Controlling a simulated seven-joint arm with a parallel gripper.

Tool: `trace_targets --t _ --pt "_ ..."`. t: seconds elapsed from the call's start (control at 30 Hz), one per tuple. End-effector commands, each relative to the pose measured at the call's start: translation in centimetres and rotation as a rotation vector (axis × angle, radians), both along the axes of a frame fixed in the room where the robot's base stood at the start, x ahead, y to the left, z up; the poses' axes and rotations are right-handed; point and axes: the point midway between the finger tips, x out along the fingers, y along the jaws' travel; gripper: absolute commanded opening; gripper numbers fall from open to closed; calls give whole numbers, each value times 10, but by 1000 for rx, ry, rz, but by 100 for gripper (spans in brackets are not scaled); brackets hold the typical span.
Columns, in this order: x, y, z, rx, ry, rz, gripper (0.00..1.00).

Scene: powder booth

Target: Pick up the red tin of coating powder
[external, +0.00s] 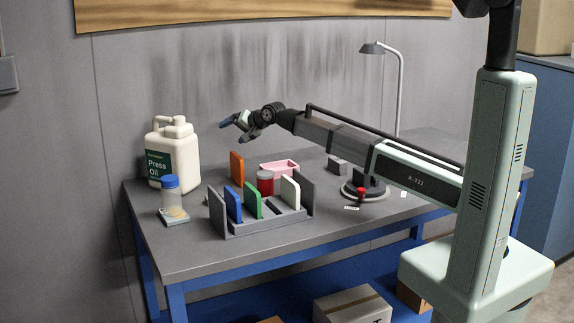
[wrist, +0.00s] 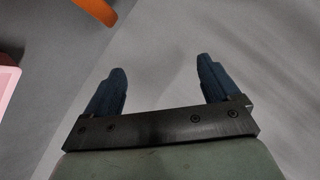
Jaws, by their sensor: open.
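The red tin of coating powder (external: 265,184) stands on the table behind the grey rack, between the green and orange panels and the pink tray; the rack and its panels partly hide its lower part. My gripper (external: 234,124) is raised well above the table, up and to the left of the tin, and is apart from it. In the wrist view the two blue fingers of my gripper (wrist: 159,78) are spread wide with nothing between them. The tin does not show in the wrist view.
A pink tray (external: 279,168) is close behind the tin. A Press Oil jug (external: 173,152) and a blue-lidded jar (external: 170,198) stand left. A lamp (external: 399,90) stands at the back right.

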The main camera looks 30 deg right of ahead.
Motion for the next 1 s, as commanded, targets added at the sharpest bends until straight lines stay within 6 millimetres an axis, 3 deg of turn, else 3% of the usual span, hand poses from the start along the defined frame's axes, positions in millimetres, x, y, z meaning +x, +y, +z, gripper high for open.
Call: trace_targets --t 0.03,0.1,0.43,0.7,1.0 --pt "-12 -18 -12 53 90 -33 89" --pt "-28 -35 -27 137 231 -80 89" --pt "-124 -98 -82 570 979 -277 89" --pt "-176 -133 -83 856 1429 -246 89" --pt "-197 -150 -70 981 1617 -181 89"
